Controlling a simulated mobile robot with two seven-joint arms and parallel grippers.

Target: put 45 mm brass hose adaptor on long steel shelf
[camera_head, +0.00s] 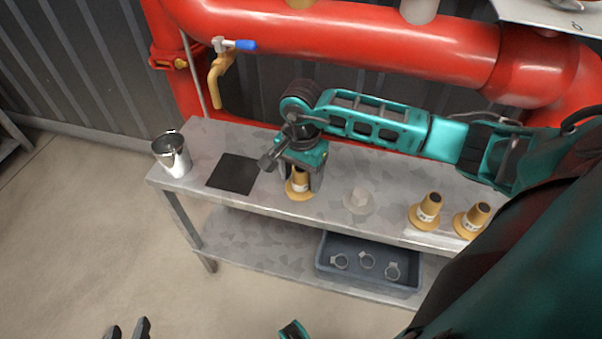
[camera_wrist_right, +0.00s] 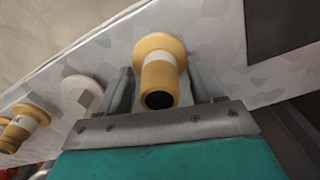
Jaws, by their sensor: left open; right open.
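A brass hose adaptor (camera_head: 298,189) with a pale label band stands upright on the grey steel top (camera_head: 330,166) of a long two-level shelf unit. My right gripper (camera_head: 302,184) is over it, with one finger on each side; the right wrist view shows the adaptor (camera_wrist_right: 160,75) between the open fingers (camera_wrist_right: 163,85). Contact cannot be told. Two similar brass adaptors, one nearer (camera_head: 427,212) and one further right (camera_head: 471,220), stand on the same top; their sizes are unreadable. My left gripper (camera_head: 127,331) is open and empty at the lower left edge, over the floor.
A black mat (camera_head: 233,174) and a metal cup (camera_head: 172,155) are to the left. The lower shelf (camera_head: 255,247) holds a blue-grey bin (camera_head: 372,286) with clamps. Red pipes (camera_head: 350,37) run behind.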

